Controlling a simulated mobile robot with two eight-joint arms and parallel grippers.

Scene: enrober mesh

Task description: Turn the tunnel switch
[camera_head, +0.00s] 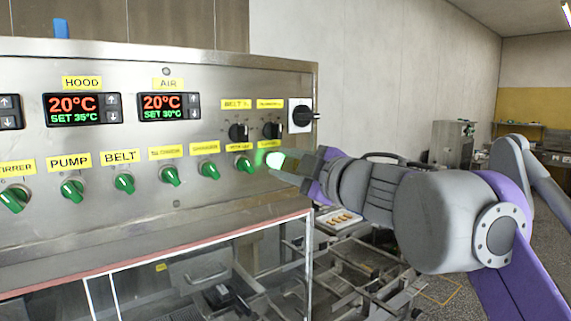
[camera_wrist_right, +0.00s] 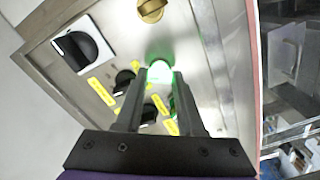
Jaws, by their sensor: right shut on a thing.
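The metal control panel (camera_head: 130,215) carries a lower row of green rotary switches. The rightmost one, a brightly glowing green switch (camera_head: 275,160), is at my right gripper's fingertips. Its label is too washed out to read, so I cannot confirm from it that this is the tunnel switch. My right gripper (camera_head: 292,165) reaches in from the right. In the right wrist view the glowing switch (camera_wrist_right: 160,71) sits between the tips of the two fingers, which are shut on it. The glow hides the angle of its handle. My left gripper is out of view.
An unlit green switch (camera_head: 244,165) is close to the left of the gripper. Two black knobs (camera_head: 238,131) (camera_head: 272,130) and a larger black main switch (camera_head: 302,116) are just above. A glass-fronted frame (camera_head: 200,239) juts out below the panel.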

